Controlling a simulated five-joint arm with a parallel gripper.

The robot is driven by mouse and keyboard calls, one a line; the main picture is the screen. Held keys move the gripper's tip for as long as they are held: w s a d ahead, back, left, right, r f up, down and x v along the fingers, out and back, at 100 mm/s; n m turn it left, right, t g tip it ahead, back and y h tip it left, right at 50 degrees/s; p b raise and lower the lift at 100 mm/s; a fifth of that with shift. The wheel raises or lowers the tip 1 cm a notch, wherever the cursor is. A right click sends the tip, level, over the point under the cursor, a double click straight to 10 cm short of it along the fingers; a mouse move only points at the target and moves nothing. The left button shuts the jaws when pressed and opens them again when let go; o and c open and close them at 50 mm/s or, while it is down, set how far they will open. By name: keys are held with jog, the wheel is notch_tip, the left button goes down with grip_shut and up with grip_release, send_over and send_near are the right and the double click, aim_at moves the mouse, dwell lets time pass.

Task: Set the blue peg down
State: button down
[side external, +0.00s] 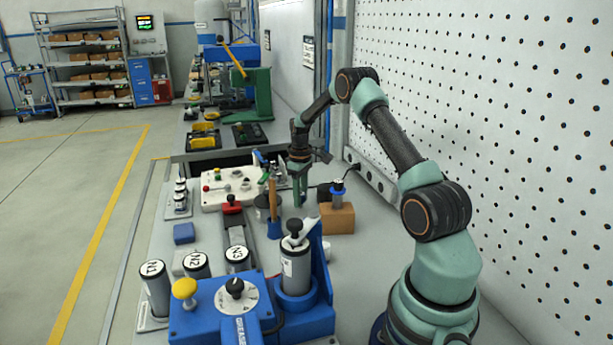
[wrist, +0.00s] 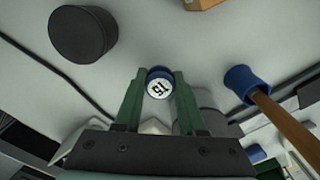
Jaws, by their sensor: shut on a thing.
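The blue peg (wrist: 159,75) shows in the wrist view as a blue round piece with a white numbered cap. It sits between the two green fingers of my gripper (wrist: 158,88), which is shut on it. In the side view my gripper (side external: 299,192) points down over the far part of the bench, left of the wooden block. The peg cannot be made out clearly there. I cannot tell whether its lower end touches the bench.
A wooden block (side external: 338,218) carries a blue-and-white piece (side external: 338,196). A dark round piece (wrist: 83,33) and a black cable (wrist: 50,62) lie near the gripper. A pegboard wall (side external: 500,100) bounds the right.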

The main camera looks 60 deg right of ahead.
jog(key=shift+f, duration=0.6)
jog(key=shift+f, duration=0.1)
jog(key=c, duration=0.5)
grip_release()
